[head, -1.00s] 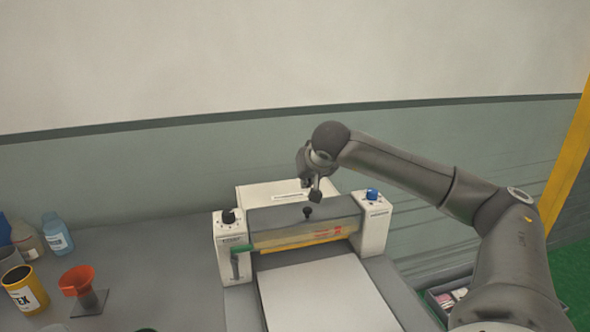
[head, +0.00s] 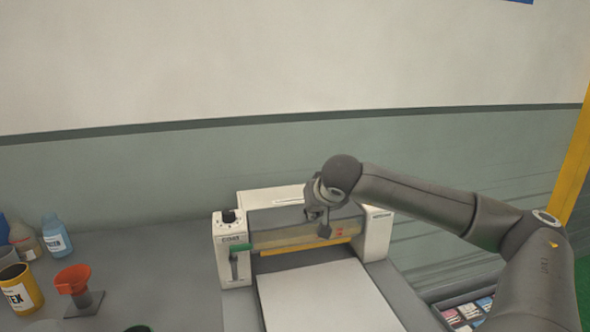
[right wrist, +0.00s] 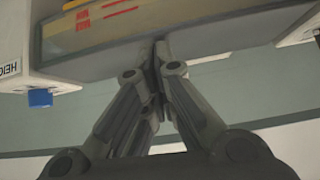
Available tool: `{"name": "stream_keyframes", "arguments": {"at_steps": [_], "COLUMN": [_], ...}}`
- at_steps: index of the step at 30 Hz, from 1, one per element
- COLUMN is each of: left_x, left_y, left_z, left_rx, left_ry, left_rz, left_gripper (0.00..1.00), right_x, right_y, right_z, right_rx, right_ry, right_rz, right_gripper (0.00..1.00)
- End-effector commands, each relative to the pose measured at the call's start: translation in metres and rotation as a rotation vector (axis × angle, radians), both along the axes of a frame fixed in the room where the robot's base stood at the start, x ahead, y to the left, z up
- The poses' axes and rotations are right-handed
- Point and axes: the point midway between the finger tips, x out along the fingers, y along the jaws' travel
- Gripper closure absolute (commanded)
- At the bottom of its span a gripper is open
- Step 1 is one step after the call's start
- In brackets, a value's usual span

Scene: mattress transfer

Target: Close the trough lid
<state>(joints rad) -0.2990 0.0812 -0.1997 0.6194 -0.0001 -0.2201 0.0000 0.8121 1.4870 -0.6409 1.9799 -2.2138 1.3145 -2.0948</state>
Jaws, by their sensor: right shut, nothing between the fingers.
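The trough lid (head: 285,217) is the grey cover across the top of the white machine (head: 235,262). It appears to lie down over the trough, above a see-through front strip (head: 280,237). My right gripper (head: 323,232) is shut and empty in front of the lid's right half, and it hides part of the lid and strip. The lid's black knob is not visible now. In the right wrist view, the closed fingertips (right wrist: 160,48) meet at or very near the edge of the grey lid (right wrist: 215,38); contact is hard to tell. My left gripper is not in view.
A white sheet or bed (head: 325,295) extends forward from the machine. An orange funnel on a stand (head: 73,280), a yellow can (head: 20,292) and bottles (head: 56,236) stand at the left. The table between them and the machine is clear. A wall is behind.

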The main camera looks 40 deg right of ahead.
Motion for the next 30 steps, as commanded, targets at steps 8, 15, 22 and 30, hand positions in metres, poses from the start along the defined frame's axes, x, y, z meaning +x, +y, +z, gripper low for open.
{"name": "stream_keyframes", "arguments": {"at_steps": [8,15,22,30], "left_x": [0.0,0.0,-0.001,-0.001], "left_y": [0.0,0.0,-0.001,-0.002], "left_z": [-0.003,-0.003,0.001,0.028], "left_rx": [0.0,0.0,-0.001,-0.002], "left_ry": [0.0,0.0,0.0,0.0], "left_rz": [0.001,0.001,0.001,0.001], "left_gripper": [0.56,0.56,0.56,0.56], "right_x": [-0.001,-0.001,-0.002,-0.01], "right_y": [0.001,0.001,0.0,-0.002], "right_z": [-0.003,-0.003,0.002,0.039], "right_rx": [0.0,0.0,-0.001,-0.001], "right_ry": [0.0,0.0,0.0,0.0], "right_rz": [0.0,0.0,-0.001,-0.005], "right_gripper": [1.0,1.0,1.0,1.0]}}
